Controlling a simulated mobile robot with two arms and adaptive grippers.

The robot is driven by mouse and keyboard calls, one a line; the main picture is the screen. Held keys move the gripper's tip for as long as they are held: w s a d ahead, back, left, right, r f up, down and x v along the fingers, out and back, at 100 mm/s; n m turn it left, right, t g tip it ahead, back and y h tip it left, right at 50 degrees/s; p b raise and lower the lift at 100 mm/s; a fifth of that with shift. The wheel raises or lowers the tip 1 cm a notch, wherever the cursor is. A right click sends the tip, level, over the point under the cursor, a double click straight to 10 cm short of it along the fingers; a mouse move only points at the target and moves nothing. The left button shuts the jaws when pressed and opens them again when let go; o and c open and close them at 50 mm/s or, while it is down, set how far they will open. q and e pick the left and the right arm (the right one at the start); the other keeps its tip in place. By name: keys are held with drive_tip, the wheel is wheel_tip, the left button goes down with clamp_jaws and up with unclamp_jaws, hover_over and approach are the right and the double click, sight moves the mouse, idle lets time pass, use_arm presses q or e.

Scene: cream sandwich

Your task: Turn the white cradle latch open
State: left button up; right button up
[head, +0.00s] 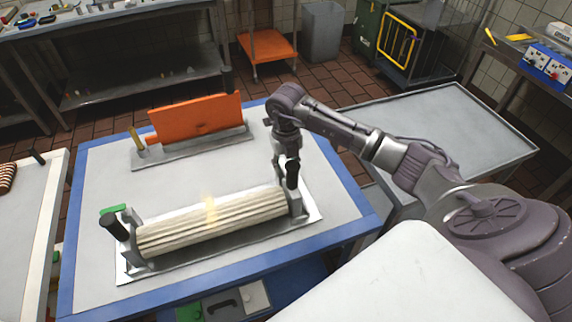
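A ridged cream roll (210,226) lies across a grey cradle between two upright end brackets. The cradle stands on a pale base plate (128,270) on the blue-edged table (95,185). A black handle (116,227) sticks up at the left bracket, and another black grip (292,174) shows at the right bracket (296,204). I cannot clearly pick out a separate white latch. My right gripper (283,163) points down at the right end of the cradle, beside the black grip. Its fingers are too small and overlapped to show whether they are open. My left gripper is out of view.
An orange panel (200,118) stands upright on a grey plate behind the cradle, with a yellow post (137,140) at its left. A green piece (113,209) lies by the left bracket. A bare metal table (445,130) stands to the right.

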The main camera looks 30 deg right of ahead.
clamp_jaws()
drive_tip(key=shift+d, duration=0.1)
drive_tip(key=shift+w+d+n+b, duration=0.45)
drive_tip(key=shift+d+n+b, duration=0.25)
drive_tip(key=shift+n+b, duration=1.75)
drive_tip(key=shift+w+d+n+b, duration=0.65)
drive_tip(key=shift+n+b, duration=0.8)
drive_tip(key=shift+n, duration=1.95)
drive_tip(key=shift+w+d+n+b, duration=0.3)
drive_tip(key=shift+d+n+b, duration=0.5)
drive_tip(key=shift+n+b, duration=1.65)
drive_tip(key=shift+r+n+p, duration=0.1)
drive_tip(key=shift+n+p, duration=0.35)
drive_tip(key=shift+n, duration=0.25)
drive_tip(key=shift+w, duration=0.1)
drive_tip(key=shift+o, duration=1.6)
unclamp_jaws()
